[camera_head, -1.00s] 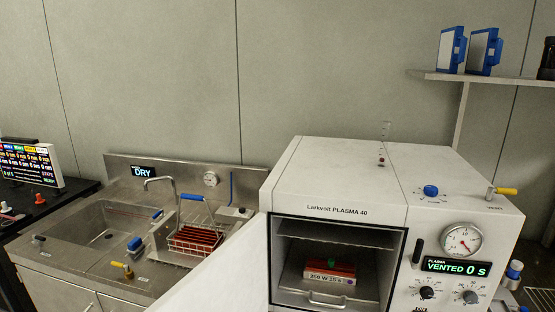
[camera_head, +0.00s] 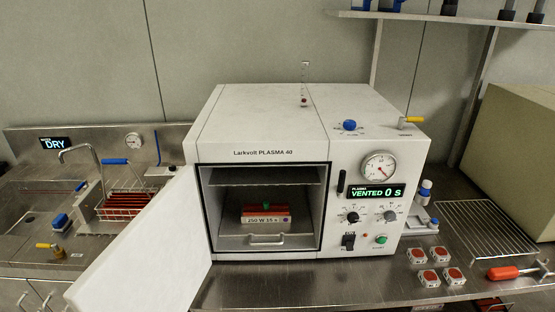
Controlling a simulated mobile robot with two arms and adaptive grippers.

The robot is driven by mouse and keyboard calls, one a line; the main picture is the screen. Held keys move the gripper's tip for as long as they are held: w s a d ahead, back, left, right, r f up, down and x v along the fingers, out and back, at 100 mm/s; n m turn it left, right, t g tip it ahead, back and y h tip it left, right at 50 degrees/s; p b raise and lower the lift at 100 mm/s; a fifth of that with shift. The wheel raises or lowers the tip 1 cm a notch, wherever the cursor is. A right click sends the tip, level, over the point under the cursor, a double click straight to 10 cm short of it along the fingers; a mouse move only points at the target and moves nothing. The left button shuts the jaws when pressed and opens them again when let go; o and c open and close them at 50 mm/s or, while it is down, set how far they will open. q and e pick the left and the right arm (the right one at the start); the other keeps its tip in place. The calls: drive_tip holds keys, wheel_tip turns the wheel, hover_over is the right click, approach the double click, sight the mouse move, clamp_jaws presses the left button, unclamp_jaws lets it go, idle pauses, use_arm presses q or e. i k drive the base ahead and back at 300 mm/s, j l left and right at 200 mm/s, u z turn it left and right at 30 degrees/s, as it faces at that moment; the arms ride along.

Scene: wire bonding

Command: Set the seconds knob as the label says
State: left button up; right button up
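The white plasma machine (camera_head: 265,125), marked Larkvolt PLASMA 40, stands in the middle with its door (camera_head: 150,240) open to the left. Its front panel has a black knob (camera_head: 352,217) and, to the right, a grey knob (camera_head: 390,216). Their scale markings are too small to read, so I cannot be sure which is the seconds knob. The display (camera_head: 376,192) reads VENTED 0 s. Inside the chamber, a white label (camera_head: 264,219) on a red-topped carrier (camera_head: 266,209) shows 250 W and a seconds figure, perhaps 35, not clearly legible. Neither gripper is in view.
A black switch (camera_head: 348,240) and green button (camera_head: 381,239) sit below the knobs. Several small red-and-white boxes (camera_head: 429,278), a wire rack (camera_head: 484,229) and a red-handled tool (camera_head: 503,272) occupy the bench at right. A sink (camera_head: 35,205) is at left.

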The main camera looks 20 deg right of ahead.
sight(390, 216)
drive_tip(key=z, duration=1.3)
